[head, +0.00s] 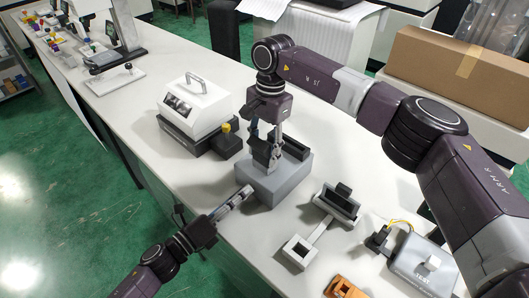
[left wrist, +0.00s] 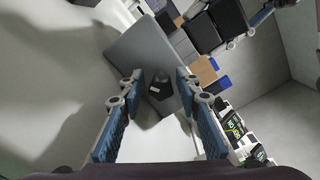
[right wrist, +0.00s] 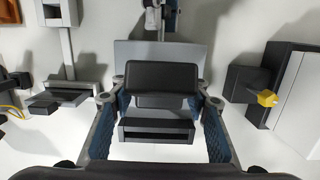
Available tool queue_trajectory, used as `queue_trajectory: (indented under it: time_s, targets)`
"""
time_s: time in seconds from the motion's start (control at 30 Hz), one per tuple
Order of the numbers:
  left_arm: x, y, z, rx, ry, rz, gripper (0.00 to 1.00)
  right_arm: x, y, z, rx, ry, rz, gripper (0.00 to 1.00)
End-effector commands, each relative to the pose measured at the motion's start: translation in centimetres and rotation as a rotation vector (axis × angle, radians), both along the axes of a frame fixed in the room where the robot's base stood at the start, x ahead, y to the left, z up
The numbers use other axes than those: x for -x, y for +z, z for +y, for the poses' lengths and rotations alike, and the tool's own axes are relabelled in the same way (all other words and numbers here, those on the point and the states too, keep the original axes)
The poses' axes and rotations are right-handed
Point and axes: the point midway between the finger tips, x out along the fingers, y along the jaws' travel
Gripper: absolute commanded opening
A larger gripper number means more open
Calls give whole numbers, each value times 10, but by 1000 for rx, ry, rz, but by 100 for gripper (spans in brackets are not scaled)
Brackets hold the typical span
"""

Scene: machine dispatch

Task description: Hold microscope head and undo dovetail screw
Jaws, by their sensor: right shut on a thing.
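The grey block-shaped base (head: 288,184) stands on the white table in the head view, with a dark microscope head (head: 296,149) on top. My right gripper (head: 264,156) comes down from above onto the head. In the right wrist view the black head (right wrist: 160,78) sits between the two fingers, and the gripper is shut on it. My left gripper (head: 248,190) is low beside the base's left side. In the left wrist view it is open, its fingers on either side of a small dark knob (left wrist: 160,87), apparently the dovetail screw, on the base's grey face. Contact is unclear.
A white-topped instrument (head: 198,103) and a yellow-knobbed dark block (head: 226,138) stand left of the base. A black-and-white stand (head: 338,203), a grey box with yellow wires (head: 422,262) and an orange part (head: 345,288) lie to the right. The table's edge runs near my left arm.

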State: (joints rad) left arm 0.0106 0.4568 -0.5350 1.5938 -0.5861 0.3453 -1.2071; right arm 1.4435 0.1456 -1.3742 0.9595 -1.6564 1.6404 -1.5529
Motion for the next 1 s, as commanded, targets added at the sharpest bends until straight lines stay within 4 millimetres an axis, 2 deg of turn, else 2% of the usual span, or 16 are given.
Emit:
queue_trajectory:
  time_s: [0.5,1.0]
  targets:
    - [2,0,0,-1,-1,-1,41,0,0,1,-1,1,1,9]
    - [28,0,27,-1,-2,-2,41,0,0,1,-1,1,1,9]
